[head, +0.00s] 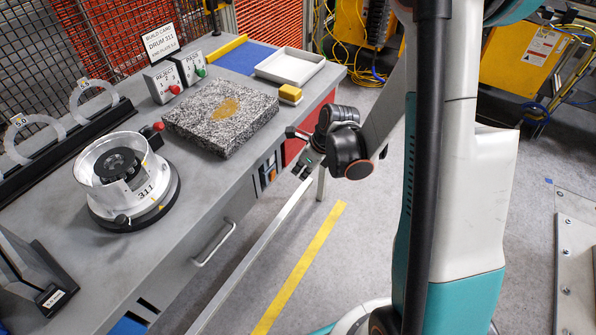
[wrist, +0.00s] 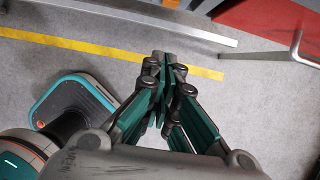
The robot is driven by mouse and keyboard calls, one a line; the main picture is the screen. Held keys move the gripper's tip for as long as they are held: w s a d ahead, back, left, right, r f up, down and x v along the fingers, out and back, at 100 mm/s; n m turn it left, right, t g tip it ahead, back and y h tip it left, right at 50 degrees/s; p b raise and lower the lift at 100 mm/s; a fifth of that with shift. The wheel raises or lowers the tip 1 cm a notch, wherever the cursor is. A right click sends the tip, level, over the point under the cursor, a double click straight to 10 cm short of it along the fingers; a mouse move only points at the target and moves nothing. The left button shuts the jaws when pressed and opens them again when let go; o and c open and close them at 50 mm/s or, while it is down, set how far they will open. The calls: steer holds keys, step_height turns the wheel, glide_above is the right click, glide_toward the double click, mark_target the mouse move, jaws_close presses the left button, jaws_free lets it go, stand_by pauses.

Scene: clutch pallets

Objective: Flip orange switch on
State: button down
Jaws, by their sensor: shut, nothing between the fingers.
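A small switch panel is set in the front face of the workbench (head: 205,205). It shows a blue patch (head: 262,180) and a small orange patch (head: 273,175), which looks like the orange switch. It is too small to tell its position. My gripper (head: 297,152) is in front of the bench, to the right of the panel and apart from it. In the wrist view my gripper (wrist: 165,58) has its fingers together, empty, over the floor. The switch does not show clearly in the wrist view.
A drawer handle (head: 214,243) sticks out left of the panel; a metal rail (head: 262,240) runs low in front of the bench. On top are a granite block (head: 200,125), a drum (head: 120,175) and a white tray (head: 290,66). Floor around the yellow line (head: 300,265) is clear.

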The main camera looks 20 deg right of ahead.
mark_target(273, 176)
steer(key=w+a+f+b, duration=0.4)
steer(key=w+f, duration=0.1)
steer(key=f, duration=0.1)
steer(key=shift+w+f, duration=0.25)
steer(key=shift+w, duration=0.1)
